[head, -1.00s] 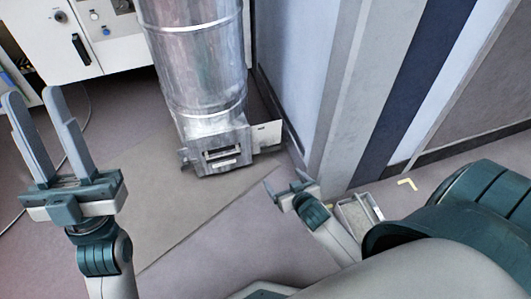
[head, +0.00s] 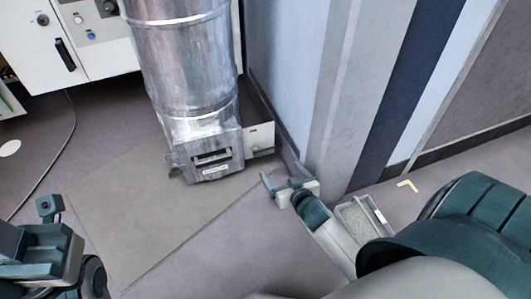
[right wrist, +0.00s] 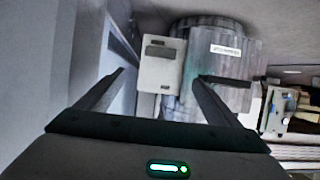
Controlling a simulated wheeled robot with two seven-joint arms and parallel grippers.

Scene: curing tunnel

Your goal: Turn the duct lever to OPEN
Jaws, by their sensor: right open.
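A shiny metal duct (head: 185,65) comes down to a box-shaped foot (head: 177,160) with a dark slot and a small white label. A pale plate (head: 262,138) sticks out at its right side. I cannot clearly tell which part is the lever. My right gripper (head: 283,184) is open and empty, below and right of the foot. In the right wrist view, the fingers (right wrist: 157,80) stand apart, with the plate (right wrist: 160,72) seen between them and the duct (right wrist: 190,100) partly behind the right finger. My left gripper (head: 45,250) is cut off at the lower left; its fingers do not show.
A wall with a grey post (head: 338,95) rises close right of my right gripper. A shallow tray (head: 362,220) lies on the floor beside my right arm. A white cabinet (head: 103,55) with a dark handle stands left of the duct. The floor before the duct is clear.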

